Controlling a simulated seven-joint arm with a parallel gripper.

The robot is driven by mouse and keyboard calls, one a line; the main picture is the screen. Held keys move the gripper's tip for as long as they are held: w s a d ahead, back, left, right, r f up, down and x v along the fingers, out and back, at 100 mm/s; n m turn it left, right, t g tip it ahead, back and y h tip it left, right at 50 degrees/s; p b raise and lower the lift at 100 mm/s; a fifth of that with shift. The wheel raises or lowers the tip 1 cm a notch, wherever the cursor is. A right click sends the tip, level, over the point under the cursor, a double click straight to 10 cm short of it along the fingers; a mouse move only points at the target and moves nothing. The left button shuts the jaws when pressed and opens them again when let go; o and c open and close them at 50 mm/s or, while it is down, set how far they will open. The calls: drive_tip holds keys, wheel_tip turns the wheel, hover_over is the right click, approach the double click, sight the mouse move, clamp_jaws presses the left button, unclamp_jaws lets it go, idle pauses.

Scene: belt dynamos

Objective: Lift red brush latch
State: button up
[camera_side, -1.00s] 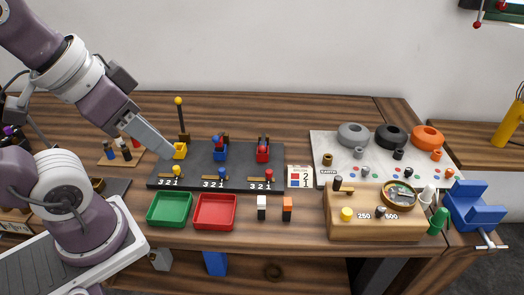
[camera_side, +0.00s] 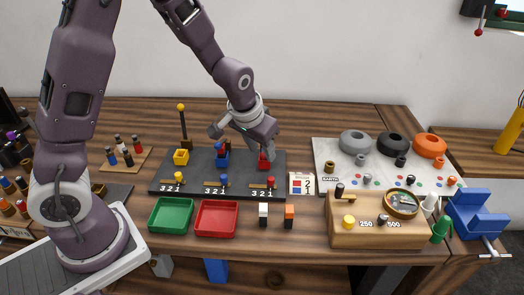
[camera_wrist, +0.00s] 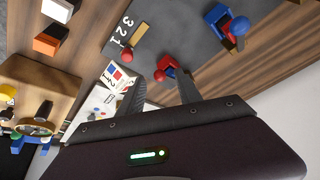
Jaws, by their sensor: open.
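The red brush holder (camera_side: 264,164) stands at the right of the black panel (camera_side: 236,182), partly hidden by my gripper in the side view. In the wrist view its red latch knob (camera_wrist: 160,76) lies low beside the holder. My gripper (camera_side: 263,150) is over this holder with its fingers pointing down. In the wrist view the fingers are apart and empty, with the red holder just beyond and between their tips. Whether they touch the latch I cannot tell. The blue holder (camera_side: 222,157) has its latch low. The yellow holder (camera_side: 181,157) has a tall black rod with a yellow knob (camera_side: 181,107) standing upright.
A card (camera_side: 301,183) stands just right of the panel. Green (camera_side: 171,215) and red (camera_side: 217,218) trays lie in front, beside black-and-white and orange blocks. A white board with grey, black and orange rings (camera_side: 430,145) is to the right, behind a wooden box (camera_side: 370,230).

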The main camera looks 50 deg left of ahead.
drive_tip(key=shift+x, duration=0.75)
clamp_jaws()
drive_tip(key=shift+d, duration=0.1)
idle(0.8)
